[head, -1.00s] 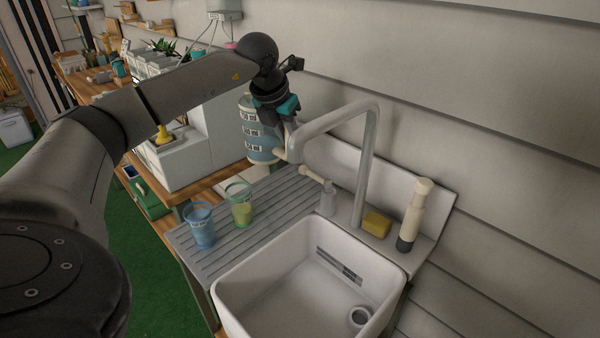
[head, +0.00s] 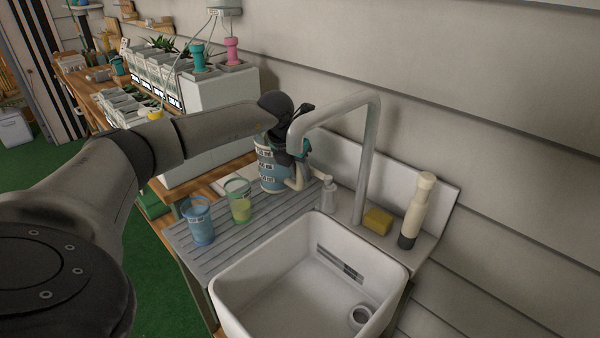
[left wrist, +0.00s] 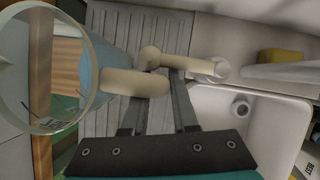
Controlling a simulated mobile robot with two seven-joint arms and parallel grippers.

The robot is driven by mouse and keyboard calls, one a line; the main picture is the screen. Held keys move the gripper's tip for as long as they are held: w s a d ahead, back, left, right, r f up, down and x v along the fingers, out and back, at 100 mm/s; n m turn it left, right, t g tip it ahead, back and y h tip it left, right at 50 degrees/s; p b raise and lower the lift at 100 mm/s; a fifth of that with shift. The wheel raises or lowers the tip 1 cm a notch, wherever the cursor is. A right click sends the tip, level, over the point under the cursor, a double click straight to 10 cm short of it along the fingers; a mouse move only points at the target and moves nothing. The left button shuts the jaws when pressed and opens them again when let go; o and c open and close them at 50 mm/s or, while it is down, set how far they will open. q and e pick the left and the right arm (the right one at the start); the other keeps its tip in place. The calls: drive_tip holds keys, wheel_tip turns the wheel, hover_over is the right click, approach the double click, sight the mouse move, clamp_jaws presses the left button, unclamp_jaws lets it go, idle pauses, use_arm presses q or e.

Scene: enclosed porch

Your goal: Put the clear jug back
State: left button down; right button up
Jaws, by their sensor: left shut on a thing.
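The clear jug (head: 268,170), blue-tinted with pale label bands and a beige handle, is upright at the far end of the grey ribbed drainboard (head: 215,262). I cannot tell whether its base touches the board. My left gripper (head: 296,158) is shut on the jug's handle, partly hidden behind the tap. In the left wrist view, the jug's round open rim (left wrist: 93,75) is at left, with the handle (left wrist: 135,82) by the fingers (left wrist: 158,118). My right gripper is not in view.
A blue cup (head: 200,222) and a green-tinted cup (head: 238,203) stand on the drainboard's near left part. The tall tap (head: 366,165) rises right of the jug, behind the white sink (head: 290,285). A yellow sponge (head: 378,220) and a beige bottle-like item (head: 415,212) stand on the sink's back ledge.

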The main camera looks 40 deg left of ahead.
use_arm(q)
drive_tip(key=shift+r, duration=0.15)
drive_tip(key=c, duration=1)
unclamp_jaws()
drive_tip(key=shift+s+r, duration=0.1)
drive_tip(key=shift+r, duration=0.05)
drive_tip(key=p+v, duration=0.1)
drive_tip(key=v, duration=1)
drive_tip(key=shift+s+r+p, duration=0.1)
drive_tip(key=shift+r+p, duration=0.25)
